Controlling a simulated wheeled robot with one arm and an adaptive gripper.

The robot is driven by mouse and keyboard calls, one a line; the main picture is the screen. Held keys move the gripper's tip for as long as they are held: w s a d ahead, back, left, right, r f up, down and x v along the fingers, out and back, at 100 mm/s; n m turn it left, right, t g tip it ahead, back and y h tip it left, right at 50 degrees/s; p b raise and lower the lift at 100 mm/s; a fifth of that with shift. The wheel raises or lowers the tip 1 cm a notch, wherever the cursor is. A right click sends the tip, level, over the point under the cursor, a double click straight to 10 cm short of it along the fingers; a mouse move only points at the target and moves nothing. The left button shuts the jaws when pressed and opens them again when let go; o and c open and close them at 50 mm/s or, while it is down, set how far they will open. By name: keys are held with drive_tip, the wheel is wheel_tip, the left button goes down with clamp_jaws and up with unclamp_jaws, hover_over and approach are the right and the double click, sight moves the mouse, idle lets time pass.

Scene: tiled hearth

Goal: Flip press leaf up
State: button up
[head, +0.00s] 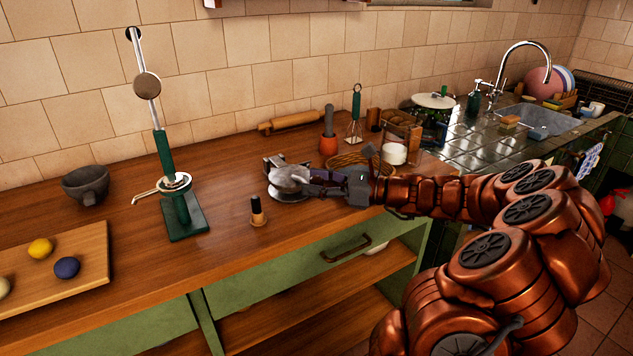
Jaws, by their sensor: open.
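A small silver metal press (287,193) with a round base sits near the middle of the wooden counter. Its rounded upper part is partly covered by my gripper, so I cannot tell how far its leaf is tilted. My gripper (303,182) reaches in from the right at the press, with its fingers open around or right beside the upper part. Whether they touch it is not clear. A taller green stand (187,217) with a long upright lever and a round disc stands to the left, apart from my gripper.
A small black-topped wooden stamp (257,212) stands just left of the press. A grey mortar (87,185) and a board (83,268) with fruit lie further left.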

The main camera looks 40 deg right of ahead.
drive_tip(key=shift+c, duration=0.3)
clamp_jaws()
idle(0.5)
